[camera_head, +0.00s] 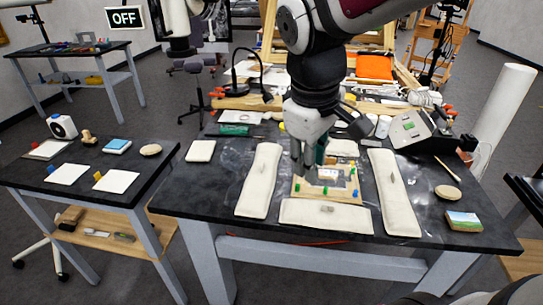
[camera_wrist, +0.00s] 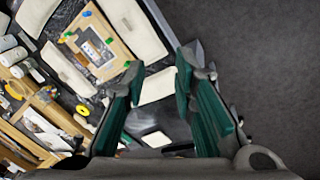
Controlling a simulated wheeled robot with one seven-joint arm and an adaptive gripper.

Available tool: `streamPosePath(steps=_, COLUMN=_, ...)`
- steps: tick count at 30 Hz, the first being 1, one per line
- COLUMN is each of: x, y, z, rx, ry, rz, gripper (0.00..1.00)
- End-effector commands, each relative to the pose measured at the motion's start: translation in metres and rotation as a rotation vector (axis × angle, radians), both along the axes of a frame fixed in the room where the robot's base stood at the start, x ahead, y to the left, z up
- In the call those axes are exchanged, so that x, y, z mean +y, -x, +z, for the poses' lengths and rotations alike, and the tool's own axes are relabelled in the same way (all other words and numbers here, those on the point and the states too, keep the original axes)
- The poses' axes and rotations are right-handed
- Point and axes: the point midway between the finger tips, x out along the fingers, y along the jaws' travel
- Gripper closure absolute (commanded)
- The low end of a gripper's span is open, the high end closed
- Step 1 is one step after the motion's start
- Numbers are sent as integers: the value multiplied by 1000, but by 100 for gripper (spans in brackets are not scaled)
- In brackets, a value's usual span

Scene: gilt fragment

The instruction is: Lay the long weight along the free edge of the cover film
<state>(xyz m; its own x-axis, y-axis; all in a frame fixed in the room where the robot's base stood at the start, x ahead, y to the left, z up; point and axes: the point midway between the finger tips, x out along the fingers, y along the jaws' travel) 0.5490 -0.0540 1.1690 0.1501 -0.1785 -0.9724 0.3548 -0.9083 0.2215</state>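Several cream, padded long weights lie flat around a wooden board (camera_head: 300,188). One is left of it (camera_head: 259,182), one in front (camera_head: 327,215), one right (camera_head: 394,192); small grey grips show on them. I cannot tell which is the task's long weight. The board carries a small framed piece with blue, green and yellow blocks; it also shows in the wrist view (camera_wrist: 97,45).
A square white pad (camera_head: 200,151) lies at the table's left. A painted block (camera_head: 464,221) and a stick (camera_head: 447,171) lie at the right. A lamp (camera_head: 250,75), jars and tools crowd the back. A side table (camera_head: 100,160) stands left.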

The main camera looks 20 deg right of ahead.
Motion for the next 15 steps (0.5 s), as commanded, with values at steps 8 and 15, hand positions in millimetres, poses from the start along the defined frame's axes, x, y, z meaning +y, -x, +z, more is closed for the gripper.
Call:
streamPosePath(steps=8, x=37, y=60, z=18, rx=-230, ry=-178, rz=-233, gripper=75)
streamPosePath(steps=15, x=50, y=81, z=19, rx=-302, ry=-267, rz=-321, gripper=75)
